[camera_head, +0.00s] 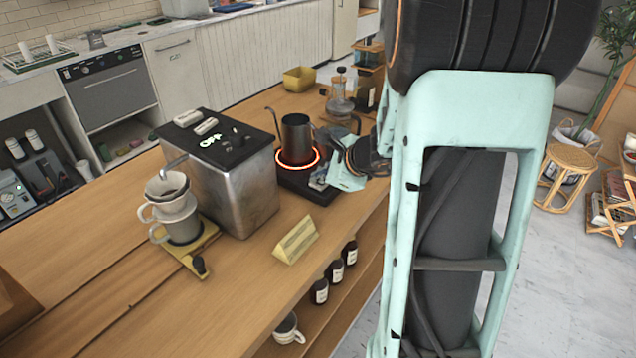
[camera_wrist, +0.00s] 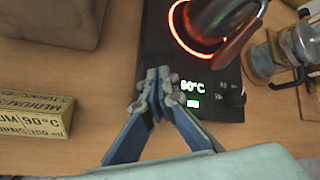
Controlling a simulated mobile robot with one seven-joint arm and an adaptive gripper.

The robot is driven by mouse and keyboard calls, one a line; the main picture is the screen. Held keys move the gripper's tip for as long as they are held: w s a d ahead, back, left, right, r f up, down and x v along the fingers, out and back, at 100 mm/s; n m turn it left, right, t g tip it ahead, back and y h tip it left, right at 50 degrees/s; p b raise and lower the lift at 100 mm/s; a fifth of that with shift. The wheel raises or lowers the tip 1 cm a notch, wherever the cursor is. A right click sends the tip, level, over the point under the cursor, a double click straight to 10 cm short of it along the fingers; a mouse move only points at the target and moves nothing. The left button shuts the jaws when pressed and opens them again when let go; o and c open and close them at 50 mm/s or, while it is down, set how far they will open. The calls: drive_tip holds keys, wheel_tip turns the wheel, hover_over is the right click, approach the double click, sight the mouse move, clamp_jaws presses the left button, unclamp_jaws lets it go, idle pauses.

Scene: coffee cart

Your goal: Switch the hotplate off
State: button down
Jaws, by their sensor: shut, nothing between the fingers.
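The black hotplate (camera_wrist: 152,38) lies on the wooden counter with its ring (camera_wrist: 175,33) glowing orange-red. The glowing hotplate also shows in the head view (camera_head: 291,182). A dark metal kettle (camera_head: 296,138) stands on the ring, and its lower part shows in the wrist view (camera_wrist: 222,18). My gripper (camera_wrist: 158,84) is shut and empty, its fingertips over the hotplate's front part, left of the display. In the head view my gripper (camera_head: 333,180) is partly hidden by my arm. I cannot tell whether it touches the plate.
A steel box (camera_head: 250,185) with "OFF" on top stands left of the hotplate. A yellow label block (camera_head: 296,241) sits at the counter's front edge. A glass and metal vessel (camera_wrist: 300,45) stands close on the right. A dripper stand (camera_head: 180,225) is farther left.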

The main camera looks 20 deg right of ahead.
sight(319, 187)
drive_tip(key=shift+f+b, duration=0.3)
drive_tip(key=shift+r, duration=0.1)
idle(0.3)
drive_tip(key=shift+r+p, duration=0.55)
drive_tip(key=shift+r, duration=0.1)
drive_tip(key=shift+r, duration=0.1)
wheel_tip(319, 187, up, 6)
drive_tip(key=p, duration=0.5)
drive_tip(key=shift+a, duration=0.1)
